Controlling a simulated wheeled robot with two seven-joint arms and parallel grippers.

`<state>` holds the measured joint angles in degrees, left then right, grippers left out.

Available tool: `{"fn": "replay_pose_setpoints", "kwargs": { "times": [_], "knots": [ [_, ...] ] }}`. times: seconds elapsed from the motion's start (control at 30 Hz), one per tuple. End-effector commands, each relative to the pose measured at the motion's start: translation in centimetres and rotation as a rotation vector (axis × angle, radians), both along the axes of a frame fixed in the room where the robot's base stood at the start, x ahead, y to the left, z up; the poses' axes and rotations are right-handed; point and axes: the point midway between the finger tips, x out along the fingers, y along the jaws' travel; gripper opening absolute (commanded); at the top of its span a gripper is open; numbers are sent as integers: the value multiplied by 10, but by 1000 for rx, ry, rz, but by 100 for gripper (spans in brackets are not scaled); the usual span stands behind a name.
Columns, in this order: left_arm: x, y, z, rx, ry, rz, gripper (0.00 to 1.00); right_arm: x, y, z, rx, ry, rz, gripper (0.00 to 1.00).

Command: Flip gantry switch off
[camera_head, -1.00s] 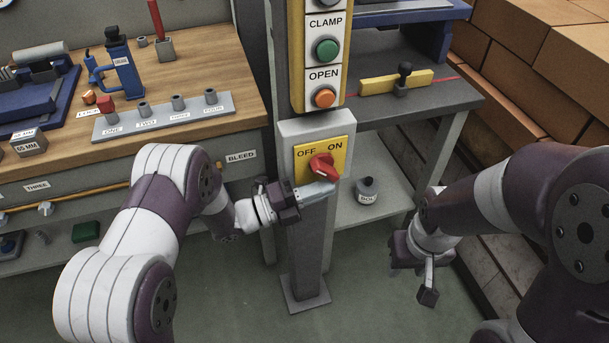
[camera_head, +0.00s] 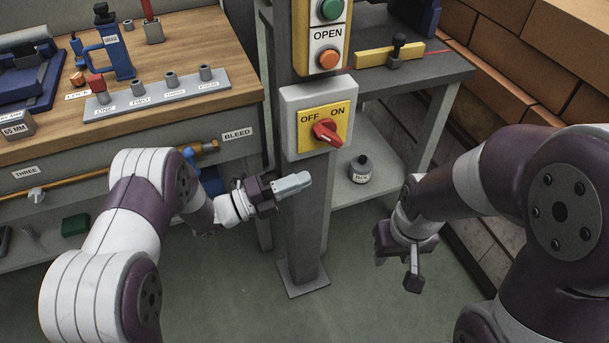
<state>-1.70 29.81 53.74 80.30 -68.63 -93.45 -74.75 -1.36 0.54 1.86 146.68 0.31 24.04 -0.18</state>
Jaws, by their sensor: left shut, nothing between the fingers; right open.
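The gantry switch is a red rotary knob (camera_head: 326,132) on a yellow plate (camera_head: 308,139) marked OFF at left and ON at right. The knob sits slanted, with one end toward the lower right; I cannot tell which end is its pointer. The plate is on a grey box (camera_head: 291,118) on the gantry post (camera_head: 303,235). My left gripper (camera_head: 308,180) is shut and empty, in front of the post below the switch box, apart from the knob. My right gripper (camera_head: 413,280) is open and empty, hanging low at right of the post.
Above the switch are the orange OPEN button (camera_head: 328,59) and a green button (camera_head: 330,9). A wooden bench (camera_head: 190,50) is at left, brick-coloured blocks (camera_head: 530,65) at right.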

Motion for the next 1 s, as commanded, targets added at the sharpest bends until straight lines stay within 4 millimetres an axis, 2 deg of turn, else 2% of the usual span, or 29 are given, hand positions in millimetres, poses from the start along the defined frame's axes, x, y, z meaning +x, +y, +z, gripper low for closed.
{"fn": "replay_pose_setpoints", "kwargs": {
  "times": [0.13, 0.33, 1.0],
  "knots": [
    [-7, 22, -24, 0, 3, 2, 0, 0, 0, -4, 0, 2, -1, 43],
    [-13, 40, -43, 1, 1, 0, 0, 0, 0, -6, 0, 2, 0, 43],
    [-14, 44, -47, -4, 13, -3, 0, 0, 0, -6, 0, 2, 0, 43]
  ]
}}
